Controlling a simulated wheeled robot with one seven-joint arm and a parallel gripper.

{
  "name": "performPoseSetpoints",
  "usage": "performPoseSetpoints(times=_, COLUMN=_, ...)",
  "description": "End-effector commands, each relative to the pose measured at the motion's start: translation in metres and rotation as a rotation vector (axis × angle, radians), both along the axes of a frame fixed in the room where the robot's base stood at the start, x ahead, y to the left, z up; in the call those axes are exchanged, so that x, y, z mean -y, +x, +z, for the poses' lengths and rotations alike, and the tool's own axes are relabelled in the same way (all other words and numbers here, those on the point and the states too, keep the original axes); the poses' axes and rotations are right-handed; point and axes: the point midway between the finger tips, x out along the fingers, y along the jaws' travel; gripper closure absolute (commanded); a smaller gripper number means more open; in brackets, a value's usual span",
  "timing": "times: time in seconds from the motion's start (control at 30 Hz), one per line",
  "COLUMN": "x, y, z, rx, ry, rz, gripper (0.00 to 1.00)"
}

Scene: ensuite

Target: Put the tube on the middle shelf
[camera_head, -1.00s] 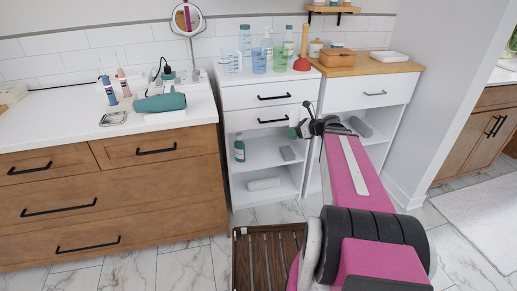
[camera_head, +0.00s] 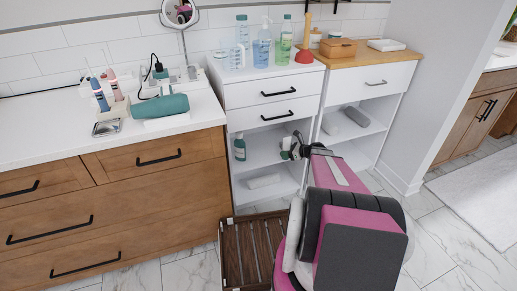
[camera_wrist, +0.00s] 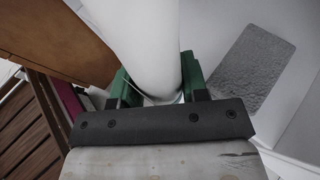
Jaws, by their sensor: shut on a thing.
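My gripper (camera_head: 291,147) is in front of the open part of the white shelf unit (camera_head: 273,91), level with the shelf (camera_head: 257,159) below the two drawers. In the wrist view, the green fingers of my gripper (camera_wrist: 157,88) are shut on a smooth white tube (camera_wrist: 153,40). The tube's far end runs out of the top of that picture. In the head view the tube is small and partly hidden by my gripper. My arm hides the right part of the shelf.
A green bottle (camera_head: 239,148) stands at the shelf's left. A rolled white towel (camera_head: 264,181) lies on the level below. Bottles and a red plunger (camera_head: 305,54) stand on top. A brown slatted crate (camera_head: 254,248) is on the floor. A grey textured rectangle (camera_wrist: 256,66) shows in the wrist view.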

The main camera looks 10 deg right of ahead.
Motion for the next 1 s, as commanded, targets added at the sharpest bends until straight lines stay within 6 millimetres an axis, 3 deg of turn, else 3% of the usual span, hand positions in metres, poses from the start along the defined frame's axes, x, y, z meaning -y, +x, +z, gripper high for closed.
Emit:
performPoseSetpoints(times=0.6, x=-0.114, y=0.082, z=0.000, rx=0.000, ry=0.000, rz=0.002, gripper=0.87)
performPoseSetpoints(times=0.87, x=-0.131, y=0.094, z=0.000, rx=-0.002, ry=0.001, rz=-0.001, gripper=0.87)
performPoseSetpoints(times=1.0, x=-0.131, y=0.094, z=-0.013, rx=-0.002, ry=0.001, rz=-0.001, gripper=0.87)
